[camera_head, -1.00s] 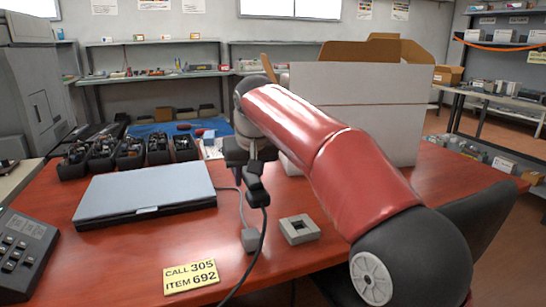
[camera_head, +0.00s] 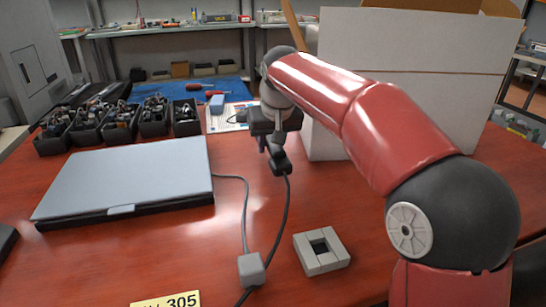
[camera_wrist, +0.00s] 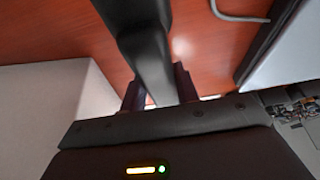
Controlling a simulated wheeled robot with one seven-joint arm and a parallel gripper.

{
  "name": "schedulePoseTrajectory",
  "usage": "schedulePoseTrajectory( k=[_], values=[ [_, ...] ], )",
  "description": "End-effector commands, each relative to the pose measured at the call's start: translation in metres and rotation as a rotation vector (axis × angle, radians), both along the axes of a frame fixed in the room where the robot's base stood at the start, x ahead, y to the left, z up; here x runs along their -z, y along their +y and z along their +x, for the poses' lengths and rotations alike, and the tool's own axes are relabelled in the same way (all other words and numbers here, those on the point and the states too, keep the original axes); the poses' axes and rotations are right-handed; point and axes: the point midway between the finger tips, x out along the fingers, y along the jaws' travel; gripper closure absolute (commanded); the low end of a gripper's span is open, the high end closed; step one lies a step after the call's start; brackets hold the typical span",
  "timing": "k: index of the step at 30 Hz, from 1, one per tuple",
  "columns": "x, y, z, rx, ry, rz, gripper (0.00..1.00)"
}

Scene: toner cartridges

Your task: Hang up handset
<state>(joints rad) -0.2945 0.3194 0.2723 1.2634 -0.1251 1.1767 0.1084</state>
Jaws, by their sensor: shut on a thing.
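My gripper (camera_head: 272,138) is shut on a black handset (camera_head: 279,162) and holds it above the red-brown table, right of the closed laptop. The handset's dark body also shows between the fingers in the wrist view (camera_wrist: 148,50). A dark cord (camera_head: 285,215) runs down from it past the front edge of the picture. The desk phone (camera_head: 6,241) shows only as a dark corner at the left edge; its keypad and any cradle are out of view.
A closed grey laptop (camera_head: 130,180) lies at left, with a grey adapter block (camera_head: 251,268) on its cable. A grey square block with a hole (camera_head: 308,256) sits at front. A large white box (camera_head: 420,85) stands behind my arm. Black bins (camera_head: 88,132) line the back left.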

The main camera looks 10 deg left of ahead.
Motion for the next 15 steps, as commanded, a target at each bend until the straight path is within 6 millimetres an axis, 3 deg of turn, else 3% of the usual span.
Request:
schedulePoseTrajectory(
  k=[8,15],
  values=[
    [0.034,-0.001,0.0,0.0,0.0,-0.001,1.0],
    [0.037,0.0,0.0,0.001,-0.001,0.001,1.0]
  ],
)
